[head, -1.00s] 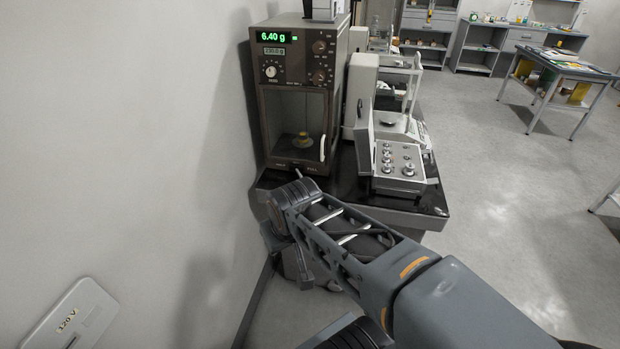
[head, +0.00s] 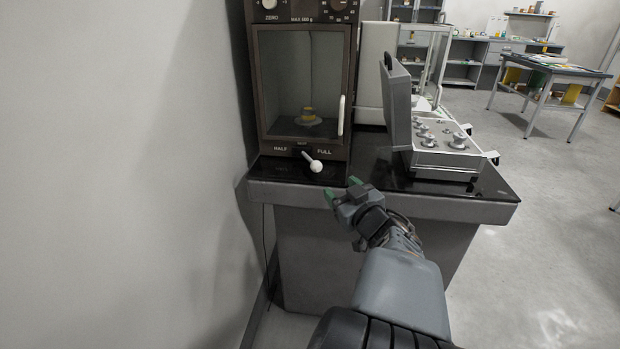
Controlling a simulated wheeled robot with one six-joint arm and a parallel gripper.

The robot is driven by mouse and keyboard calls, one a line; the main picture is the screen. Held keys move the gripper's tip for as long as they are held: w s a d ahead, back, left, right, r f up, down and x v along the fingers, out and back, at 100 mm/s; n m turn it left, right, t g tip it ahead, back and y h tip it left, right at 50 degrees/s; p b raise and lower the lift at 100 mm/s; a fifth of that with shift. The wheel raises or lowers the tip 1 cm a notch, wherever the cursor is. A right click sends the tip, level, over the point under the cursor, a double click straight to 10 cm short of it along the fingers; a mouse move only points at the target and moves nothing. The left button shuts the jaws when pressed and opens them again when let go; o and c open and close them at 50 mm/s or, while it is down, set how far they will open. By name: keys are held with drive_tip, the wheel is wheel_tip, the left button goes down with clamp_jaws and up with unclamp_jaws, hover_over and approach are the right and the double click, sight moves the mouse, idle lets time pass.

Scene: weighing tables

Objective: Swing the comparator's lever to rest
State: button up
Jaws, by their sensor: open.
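The comparator (head: 262,75) is a tall dark brown cabinet with a glass front, standing on the black-topped table by the wall. The lever (head: 316,165) is a short metal rod with a white ball end, below the door between the words HALF and FULL. It points down and to the right, toward FULL. My gripper (head: 342,189) is at the table's front edge, right of the ball and a little below it in the picture. Its green-tipped fingers are apart and empty, not touching the lever.
An open grey case of metal weights (head: 440,160) stands on the table (head: 400,207) to the right, its lid upright. A white balance (head: 372,70) stands behind it. The wall (head: 150,150) is close on the left. The floor is free at the right.

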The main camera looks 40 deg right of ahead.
sight(319, 169)
drive_tip(key=w+p, duration=0.2)
drive_tip(key=w, duration=0.2)
drive_tip(key=w+d+p, duration=0.1)
drive_tip(key=w+p, duration=0.1)
drive_tip(key=w, duration=0.2)
drive_tip(key=w+d+p, duration=0.1)
drive_tip(key=w+p, duration=0.1)
drive_tip(key=w, duration=0.1)
drive_tip(key=shift+w+f, duration=0.3)
drive_tip(key=shift+w, duration=0.1)
drive_tip(key=shift+w+d+r, duration=0.1)
drive_tip(key=shift+w, duration=0.75)
clamp_jaws()
